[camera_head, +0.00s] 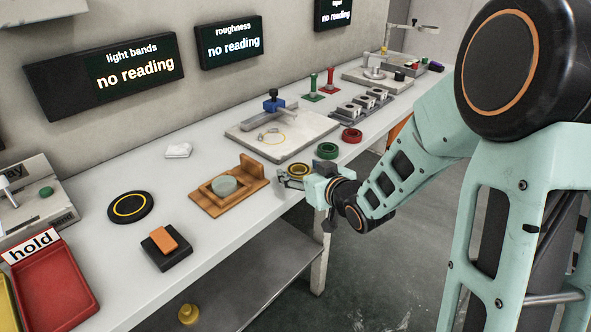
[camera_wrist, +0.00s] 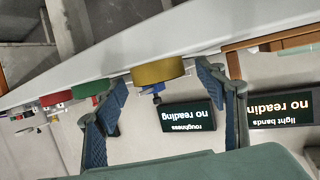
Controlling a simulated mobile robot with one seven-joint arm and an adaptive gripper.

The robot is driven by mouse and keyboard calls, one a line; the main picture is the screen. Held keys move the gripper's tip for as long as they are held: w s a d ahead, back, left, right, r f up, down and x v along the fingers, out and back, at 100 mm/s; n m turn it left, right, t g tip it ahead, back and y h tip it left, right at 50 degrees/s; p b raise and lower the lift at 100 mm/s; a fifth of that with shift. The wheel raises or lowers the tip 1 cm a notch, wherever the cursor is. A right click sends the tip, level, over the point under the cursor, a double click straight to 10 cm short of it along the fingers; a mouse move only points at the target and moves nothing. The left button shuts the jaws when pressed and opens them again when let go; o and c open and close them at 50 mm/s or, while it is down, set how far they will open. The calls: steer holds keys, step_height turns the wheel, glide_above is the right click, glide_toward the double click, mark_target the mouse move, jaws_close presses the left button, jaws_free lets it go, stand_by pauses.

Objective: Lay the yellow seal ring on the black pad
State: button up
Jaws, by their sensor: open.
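The yellow seal ring (camera_head: 298,170) stands on the bench near its front edge, right of a wooden fixture. In the wrist view, which is upside down, the yellow ring (camera_wrist: 158,72) shows between and beyond the fingertips. My gripper (camera_head: 288,181) is at the bench edge beside the ring, partly overlapping it in the head view. Its blue-padded fingers (camera_wrist: 163,85) are open, with gaps to the ring. The black pad (camera_head: 131,207), a round disc with a thin yellow circle on it, lies bare on the bench at the left.
The wooden fixture (camera_head: 229,187) with a pale disc lies between ring and pad. Green (camera_head: 327,151) and red (camera_head: 352,135) rings sit to the right. A black block (camera_head: 179,255) with an orange piece and a red tray (camera_head: 55,292) are front left. Screens hang on the wall.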

steer(key=shift+c, duration=0.3)
steer(key=c, duration=1.4)
steer(key=shift+o, duration=0.2)
steer(key=shift+r, duration=0.15)
